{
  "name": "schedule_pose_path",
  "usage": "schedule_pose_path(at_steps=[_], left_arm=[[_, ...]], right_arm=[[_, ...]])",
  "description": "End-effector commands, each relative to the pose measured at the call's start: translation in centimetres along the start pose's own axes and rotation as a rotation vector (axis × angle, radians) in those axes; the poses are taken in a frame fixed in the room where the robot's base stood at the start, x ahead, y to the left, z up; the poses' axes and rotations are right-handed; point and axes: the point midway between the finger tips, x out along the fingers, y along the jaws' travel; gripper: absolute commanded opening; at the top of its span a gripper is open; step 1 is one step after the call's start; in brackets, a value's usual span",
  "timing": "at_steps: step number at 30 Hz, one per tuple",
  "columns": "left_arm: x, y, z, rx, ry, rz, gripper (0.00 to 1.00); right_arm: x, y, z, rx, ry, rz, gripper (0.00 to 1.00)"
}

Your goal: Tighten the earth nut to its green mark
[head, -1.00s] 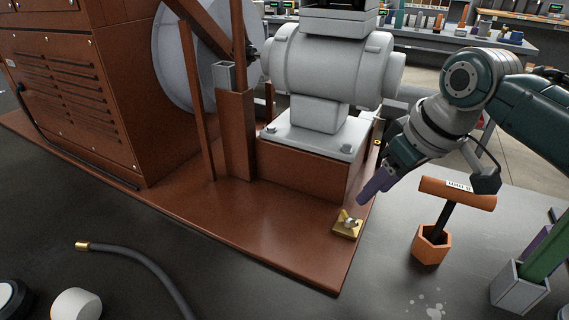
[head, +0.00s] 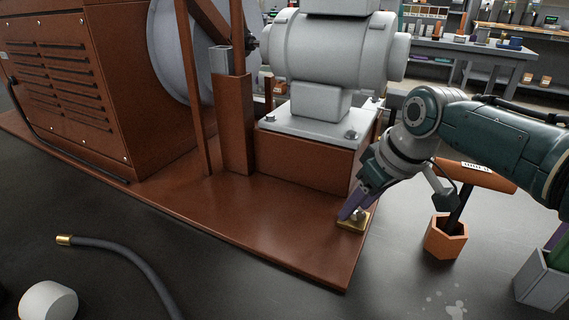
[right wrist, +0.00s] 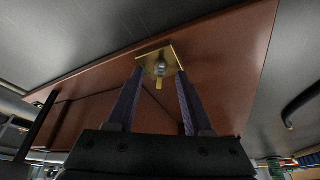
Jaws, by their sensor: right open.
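The earth nut (right wrist: 160,68) is a small silvery piece on a square brass plate (right wrist: 146,52), with a narrow brass tab (right wrist: 159,83) beside it. The plate (head: 352,225) lies near the front right corner of the brown base. My right gripper (head: 346,214) reaches down to the plate from the right. In the right wrist view its two purple fingers (right wrist: 158,77) are apart, one on each side of the nut and tab, with gaps visible between. The fingers partly hide the nut in the head view. My left gripper is not in view.
A grey motor (head: 330,50) stands on the base behind the plate. An orange-handled tool stands in an orange hexagonal holder (head: 445,238) to the right, partly behind my arm. A grey hose with a brass end (head: 66,240) lies at the left front. The front bench is mostly clear.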

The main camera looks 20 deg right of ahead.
Motion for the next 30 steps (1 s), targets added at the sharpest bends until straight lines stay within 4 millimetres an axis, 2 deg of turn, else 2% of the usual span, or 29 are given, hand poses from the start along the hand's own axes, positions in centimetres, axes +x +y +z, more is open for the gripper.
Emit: schedule_pose_path(at_steps=[2, 15, 30], left_arm=[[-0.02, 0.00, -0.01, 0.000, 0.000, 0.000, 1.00], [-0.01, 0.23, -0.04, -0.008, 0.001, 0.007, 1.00], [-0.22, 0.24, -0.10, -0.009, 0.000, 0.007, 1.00]], right_arm=[[-0.03, -0.01, 0.00, 0.000, 0.000, 0.000, 0.49], [-0.03, 0.00, 0.02, 0.000, 0.000, 0.000, 0.00], [-0.09, -0.04, 0.01, 0.011, -0.001, 0.004, 0.00]])
